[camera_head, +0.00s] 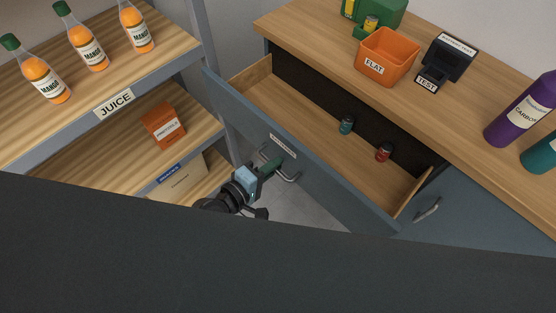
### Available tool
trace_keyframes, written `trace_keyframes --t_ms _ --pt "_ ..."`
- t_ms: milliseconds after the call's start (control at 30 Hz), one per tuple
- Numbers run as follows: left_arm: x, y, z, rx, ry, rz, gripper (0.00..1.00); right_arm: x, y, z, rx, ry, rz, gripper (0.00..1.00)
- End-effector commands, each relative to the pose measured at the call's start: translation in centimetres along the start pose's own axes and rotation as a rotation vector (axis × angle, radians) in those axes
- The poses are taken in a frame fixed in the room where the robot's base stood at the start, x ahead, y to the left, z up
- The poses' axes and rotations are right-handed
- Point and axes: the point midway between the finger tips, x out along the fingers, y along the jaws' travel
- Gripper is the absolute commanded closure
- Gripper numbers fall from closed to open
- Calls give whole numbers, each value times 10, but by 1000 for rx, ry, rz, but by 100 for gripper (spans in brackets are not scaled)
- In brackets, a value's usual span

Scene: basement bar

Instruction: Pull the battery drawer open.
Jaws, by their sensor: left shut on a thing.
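The battery drawer (310,150) stands pulled out from under the wooden counter, with a blue-grey front and a light wood inside. A small teal battery (346,125) and a red battery (384,152) lie inside near the dark back. A small label is on the front above the metal handle (289,177). My left gripper (268,168) is at the handle and shut on it; the fingers partly hide the bar. My right gripper is not in view.
The counter (310,48) holds an orange FLAT bin (388,56), a black TEST device (447,62), a green thing and a purple bottle (520,110). Shelves (180,52) with juice bottles and an orange box (164,125) stand at left. A dark surface fills the bottom.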

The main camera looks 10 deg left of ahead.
Motion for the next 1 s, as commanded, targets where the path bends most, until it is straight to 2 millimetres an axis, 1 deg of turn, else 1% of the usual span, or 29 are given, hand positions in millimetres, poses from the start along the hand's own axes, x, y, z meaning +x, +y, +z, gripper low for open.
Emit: trace_keyframes --t_ms 467,500,567,867,1000 --pt "-3 0 0 0 1 2 100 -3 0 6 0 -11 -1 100" --pt "-3 0 0 0 1 2 84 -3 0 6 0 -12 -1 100" --pt "-3 0 0 0 1 2 76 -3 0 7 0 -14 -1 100" --pt "-4 0 0 0 1 1 76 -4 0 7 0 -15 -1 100" --pt "-15 -1 0 -1 1 0 76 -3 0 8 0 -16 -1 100"
